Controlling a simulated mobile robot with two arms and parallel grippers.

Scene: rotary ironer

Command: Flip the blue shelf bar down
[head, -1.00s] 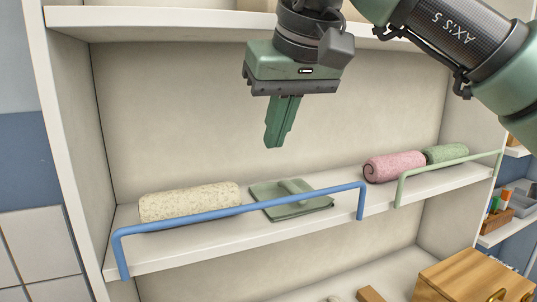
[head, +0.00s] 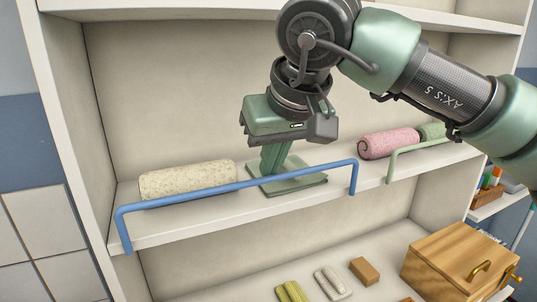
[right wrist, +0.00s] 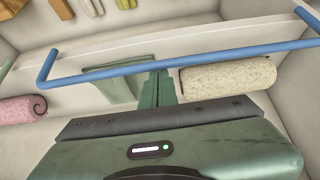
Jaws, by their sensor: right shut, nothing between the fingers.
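The blue shelf bar (head: 236,187) stands raised along the front edge of the middle shelf, its two ends bent down to the shelf edge. It also crosses the right wrist view (right wrist: 190,60). My right gripper (head: 274,168) is shut and empty, pointing down just behind the bar, over the green flat board with a handle (head: 300,184). In the right wrist view its fingers (right wrist: 157,82) come close to the bar; I cannot tell whether they touch it. My left gripper is not in view.
A cream rolled towel (head: 188,181) lies behind the bar at left. A pink roll (head: 388,143) and a green roll (head: 431,131) lie at right behind a green bar (head: 415,149). A wooden box (head: 455,262) and small items stand on the lower shelf.

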